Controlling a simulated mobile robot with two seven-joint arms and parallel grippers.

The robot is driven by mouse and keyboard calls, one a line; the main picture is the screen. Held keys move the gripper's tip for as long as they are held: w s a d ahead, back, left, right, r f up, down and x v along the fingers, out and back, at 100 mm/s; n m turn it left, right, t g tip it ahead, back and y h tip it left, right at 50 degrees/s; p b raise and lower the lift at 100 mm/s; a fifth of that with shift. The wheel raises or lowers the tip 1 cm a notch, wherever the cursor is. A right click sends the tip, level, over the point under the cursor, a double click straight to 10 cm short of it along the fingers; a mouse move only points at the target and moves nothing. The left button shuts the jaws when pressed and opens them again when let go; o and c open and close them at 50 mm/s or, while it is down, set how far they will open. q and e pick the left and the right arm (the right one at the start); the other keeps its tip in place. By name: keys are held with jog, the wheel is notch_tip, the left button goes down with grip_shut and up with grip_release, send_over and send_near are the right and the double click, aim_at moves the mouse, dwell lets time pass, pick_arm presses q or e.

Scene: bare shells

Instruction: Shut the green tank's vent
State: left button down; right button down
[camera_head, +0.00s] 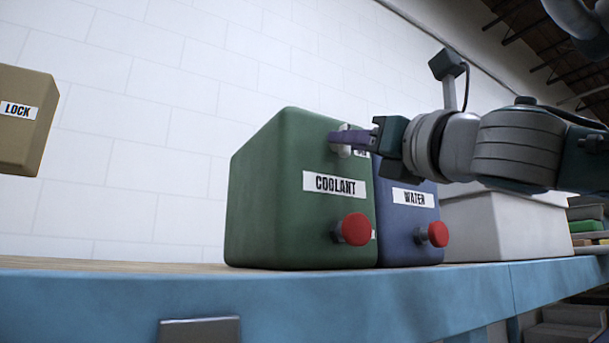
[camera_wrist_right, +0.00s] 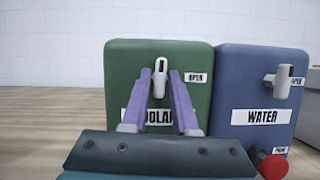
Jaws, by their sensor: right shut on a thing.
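The green tank (camera_head: 265,190), labelled COOLANT, stands on the bench; it also shows in the right wrist view (camera_wrist_right: 125,75). Its pale vent lever (camera_wrist_right: 160,63) is on the upper front face, upright in the right wrist view, with an OPEN label (camera_wrist_right: 196,78) to its right. My right gripper (camera_head: 347,139) reaches in from the right and is shut on this lever, its purple fingers on either side of it (camera_wrist_right: 160,76). The fingers hide part of the lever and of the COOLANT label. My left gripper is not in view.
A blue WATER tank (camera_head: 400,225) stands close on the right, with its own pale lever (camera_wrist_right: 283,80). Red knobs stick out below, on the green tank (camera_head: 354,229) and the blue one (camera_head: 437,234). A tan LOCK box (camera_head: 25,135) is at the left. Bench left of the tanks is clear.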

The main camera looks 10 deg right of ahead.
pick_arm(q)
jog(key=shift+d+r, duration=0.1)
pick_arm(e)
jog(key=shift+d+n, duration=0.1)
jog(key=shift+n, duration=0.5)
jog(key=c, duration=0.8)
grip_release()
jog(key=shift+c, duration=0.2)
